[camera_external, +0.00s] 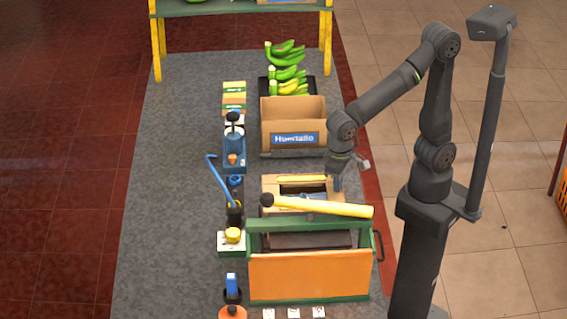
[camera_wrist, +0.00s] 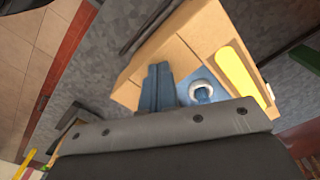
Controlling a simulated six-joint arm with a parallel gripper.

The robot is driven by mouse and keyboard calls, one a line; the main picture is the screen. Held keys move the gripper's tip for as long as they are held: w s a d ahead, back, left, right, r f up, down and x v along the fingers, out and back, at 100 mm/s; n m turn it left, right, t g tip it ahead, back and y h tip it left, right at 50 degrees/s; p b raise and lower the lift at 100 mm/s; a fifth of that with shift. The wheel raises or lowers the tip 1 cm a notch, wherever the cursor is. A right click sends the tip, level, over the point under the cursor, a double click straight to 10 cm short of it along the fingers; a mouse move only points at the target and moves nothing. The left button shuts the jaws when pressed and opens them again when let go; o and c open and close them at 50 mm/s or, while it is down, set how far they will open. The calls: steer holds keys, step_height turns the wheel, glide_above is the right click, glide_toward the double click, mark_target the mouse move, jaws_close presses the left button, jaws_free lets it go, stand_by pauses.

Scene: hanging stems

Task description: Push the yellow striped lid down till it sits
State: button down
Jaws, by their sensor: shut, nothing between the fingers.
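A tan box-like piece with a yellow stripe (camera_external: 301,179) stands behind the green and orange toolbox. I take this piece to be the striped lid; whether it is seated or raised is unclear. In the wrist view its yellow stripe (camera_wrist: 240,75) runs along the right, and its tan top (camera_wrist: 185,52) lies beneath my fingers. My gripper (camera_external: 337,183) is shut and empty, pointing down at the piece's right end. Its blue fingers also show in the wrist view (camera_wrist: 158,84), over the tan top; contact cannot be told. The near side is partly hidden by the toolbox and hammer.
The toolbox (camera_external: 310,276) stands in front, with a yellow-handled hammer (camera_external: 320,206) across its top. An open cardboard box (camera_external: 293,126) stands behind. Bottles and small items line the left side. A blue part with a pale ring (camera_wrist: 202,92) is beside my fingers. Grey mat (camera_external: 175,200) is clear at far left.

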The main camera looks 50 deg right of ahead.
step_height(320, 180, up, 9)
stand_by(1.0)
step_height(320, 180, down, 8)
steer(key=shift+f, duration=0.15)
stand_by(0.6)
stand_by(0.4)
